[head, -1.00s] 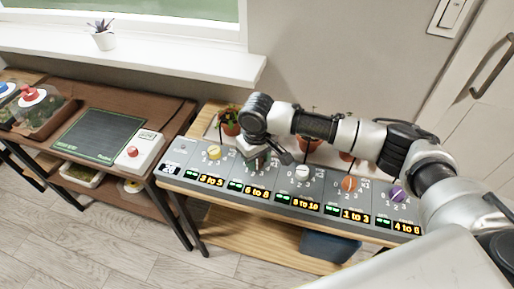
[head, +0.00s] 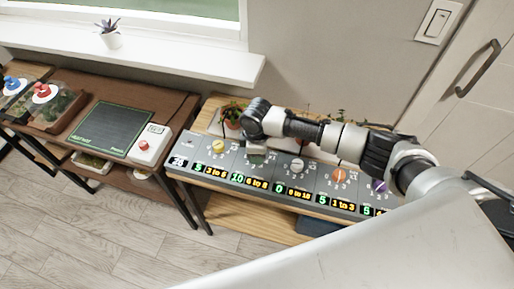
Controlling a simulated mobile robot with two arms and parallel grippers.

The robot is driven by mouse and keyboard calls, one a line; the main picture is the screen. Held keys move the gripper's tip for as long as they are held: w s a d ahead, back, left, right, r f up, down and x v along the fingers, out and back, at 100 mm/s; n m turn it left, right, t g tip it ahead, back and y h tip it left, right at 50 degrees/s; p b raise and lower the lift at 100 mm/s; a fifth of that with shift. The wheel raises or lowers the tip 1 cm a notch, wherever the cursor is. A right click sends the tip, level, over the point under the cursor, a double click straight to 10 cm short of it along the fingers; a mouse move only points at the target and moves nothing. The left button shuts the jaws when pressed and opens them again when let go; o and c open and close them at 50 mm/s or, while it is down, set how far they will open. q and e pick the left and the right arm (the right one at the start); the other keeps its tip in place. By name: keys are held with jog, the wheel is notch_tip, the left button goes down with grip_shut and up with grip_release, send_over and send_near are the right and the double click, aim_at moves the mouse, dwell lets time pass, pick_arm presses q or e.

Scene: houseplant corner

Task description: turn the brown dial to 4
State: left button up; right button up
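A grey control panel (head: 225,159) runs along the front of the right-hand bench. Its visible dials are yellow (head: 218,146), white (head: 297,166), orange (head: 339,175) and purple (head: 379,186). No dial looks plainly brown. The second dial position from the left is covered by my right gripper (head: 256,150), which points down there; a brown dial could be hidden under it. The fingers are too hidden to tell whether they are open or touch a dial. The display below it reads a green 10 beside "6 to 8". My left gripper is not in view.
Potted plants, one in a terracotta pot (head: 231,120), stand behind the panel, close to my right arm. A left-hand bench (head: 70,95) holds a dark board (head: 111,127) and a white box with a red button (head: 147,145). The floor in front is clear.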

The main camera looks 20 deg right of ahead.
jog(key=shift+n+p, duration=0.35)
jog(key=shift+n, duration=0.75)
jog(key=o, duration=0.9)
notch_tip(320, 180, up, 11)
jog(key=shift+f, duration=0.1)
